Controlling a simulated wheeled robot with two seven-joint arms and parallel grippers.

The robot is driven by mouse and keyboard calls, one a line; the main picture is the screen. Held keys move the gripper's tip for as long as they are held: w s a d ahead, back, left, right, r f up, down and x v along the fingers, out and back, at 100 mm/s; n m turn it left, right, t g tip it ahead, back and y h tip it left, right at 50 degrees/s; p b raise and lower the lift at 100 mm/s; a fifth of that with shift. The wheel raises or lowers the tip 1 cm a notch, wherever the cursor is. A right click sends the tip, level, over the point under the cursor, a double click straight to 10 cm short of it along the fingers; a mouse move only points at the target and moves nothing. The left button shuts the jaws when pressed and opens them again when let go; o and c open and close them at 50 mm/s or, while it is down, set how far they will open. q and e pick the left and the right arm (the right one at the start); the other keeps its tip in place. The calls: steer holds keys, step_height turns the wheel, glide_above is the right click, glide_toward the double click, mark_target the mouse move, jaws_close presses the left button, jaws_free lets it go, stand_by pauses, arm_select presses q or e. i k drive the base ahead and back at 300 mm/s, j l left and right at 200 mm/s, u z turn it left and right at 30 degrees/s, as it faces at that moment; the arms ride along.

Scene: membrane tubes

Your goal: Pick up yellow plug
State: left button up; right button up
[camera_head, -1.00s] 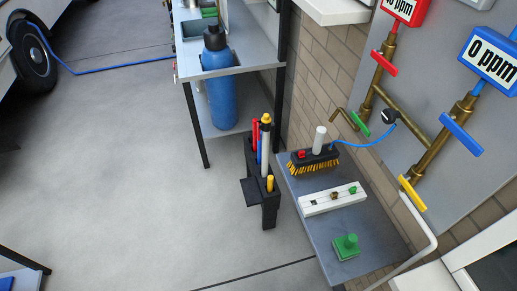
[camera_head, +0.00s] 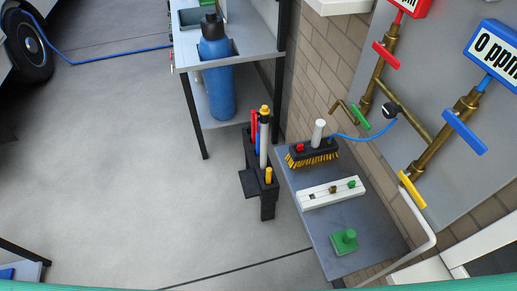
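Two yellow pieces show at the black holder (camera_head: 267,207) beside the small grey table. One is a short yellow cylinder (camera_head: 268,176) standing upright in the holder's lower front part. The other is a yellow cap (camera_head: 264,111) on top of the tall white tube (camera_head: 263,145). I cannot tell for certain which one is the yellow plug. A white block (camera_head: 318,196) on the table holds a small brownish-gold piece (camera_head: 334,189) and a small green piece (camera_head: 351,185). Neither of my grippers is in view.
A brush with yellow bristles (camera_head: 312,162) and a green block with a knob (camera_head: 345,243) sit on the grey table (camera_head: 325,224). Pipes with coloured valve handles run on the wall to the right. Floor left of the holder is clear.

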mark_target(264, 111)
steer(key=z, duration=0.45)
steer(key=i+j+z, duration=0.1)
steer(key=z, duration=0.35)
steer(key=j+z, duration=0.3)
steer(key=z, duration=0.2)
steer(key=i+j+z, duration=0.1)
steer(key=j+z, duration=0.2)
steer(key=z, duration=0.15)
steer(key=j+z, duration=0.25)
steer(key=z, duration=0.2)
